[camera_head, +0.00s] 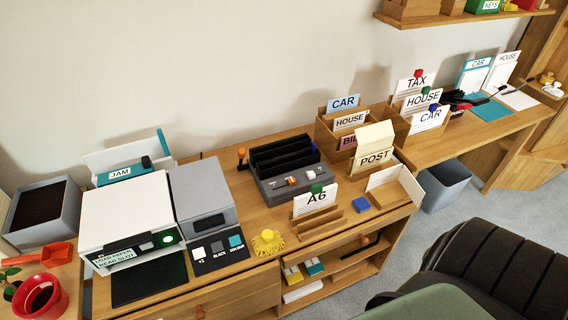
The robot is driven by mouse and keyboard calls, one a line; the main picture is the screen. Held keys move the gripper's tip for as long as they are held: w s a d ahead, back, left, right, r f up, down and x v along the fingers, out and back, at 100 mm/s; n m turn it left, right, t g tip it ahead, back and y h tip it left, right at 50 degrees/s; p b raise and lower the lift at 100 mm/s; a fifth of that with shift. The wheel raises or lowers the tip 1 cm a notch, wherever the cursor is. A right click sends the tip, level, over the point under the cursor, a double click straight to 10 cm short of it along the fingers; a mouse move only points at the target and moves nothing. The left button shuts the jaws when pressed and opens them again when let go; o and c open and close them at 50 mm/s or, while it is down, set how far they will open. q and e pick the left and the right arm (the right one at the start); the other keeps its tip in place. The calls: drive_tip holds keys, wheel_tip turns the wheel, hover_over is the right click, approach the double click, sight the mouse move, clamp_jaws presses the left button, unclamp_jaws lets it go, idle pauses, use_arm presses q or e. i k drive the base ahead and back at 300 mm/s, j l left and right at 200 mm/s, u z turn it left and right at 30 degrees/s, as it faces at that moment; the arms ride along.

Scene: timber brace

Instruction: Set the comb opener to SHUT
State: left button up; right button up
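A dark grey machine (272,190) with tall black ridges stands on the desk in the camera_head view; it looks like the comb opener. A lever with an orange knob (241,153) stands up at its left end. A blue knob (313,147) shows at its right end. Small orange and white parts (291,181) sit on its front face; any marking there is too small to read. I cannot tell whether it is set to open or shut. Neither of my grippers is in view.
A white printer (126,212) and a grey machine (200,190) stand to the left. An A6 card (315,200) stands close in front of the comb opener. A yellow spiky object (267,242) is at the desk's front. Wooden file boxes (327,135) stand to the right. A black chair (490,260) is front right.

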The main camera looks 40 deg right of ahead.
sight(292, 181)
drive_tip(key=z, duration=1.2)
